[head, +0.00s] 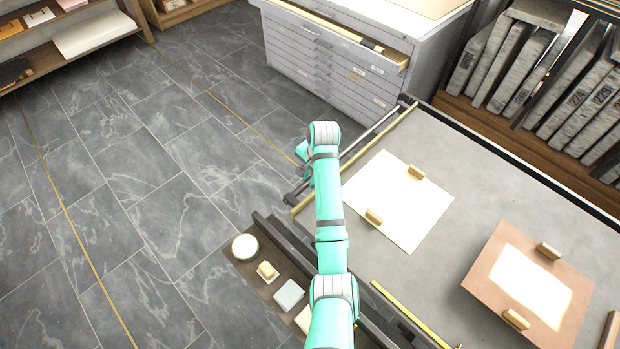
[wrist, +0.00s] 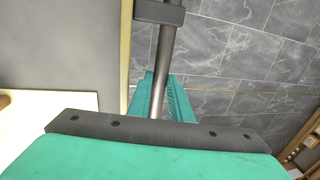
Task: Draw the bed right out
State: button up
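The bed (head: 455,190) is a flat grey slab with a raised dark and yellowish edge, on the right of the head view. A dark round bar (head: 370,140) runs along its left end, held by brackets. My gripper (wrist: 160,90) reaches down at this bar, with a teal finger on either side of it in the wrist view. The bar (wrist: 167,50) passes between the fingers. Whether they press on it cannot be made out. In the head view my arm hides most of the gripper and part of the bar. The bed's edge also shows in the wrist view (wrist: 125,60).
A white sheet (head: 395,205) and a brown plate (head: 485,270) with small wooden blocks lie on the bed. A side shelf (head: 248,268) holds small items. A grey drawer cabinet (head: 320,65) with its top drawer open stands behind. The floor (head: 150,190) on the left is clear.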

grip_shut()
jog(key=shift+w+a+r, duration=0.1)
jog(key=shift+w+a, duration=1.7)
jog(key=shift+a, duration=0.05)
jog(key=o, duration=0.5)
grip_release()
jog(key=shift+o, duration=0.2)
jog(key=shift+d, duration=0.15)
notch_tip(320, 180, up, 10)
jog(key=s+d, duration=0.1)
jog(key=shift+s+d+r, duration=0.2)
jog(key=shift+s, duration=0.05)
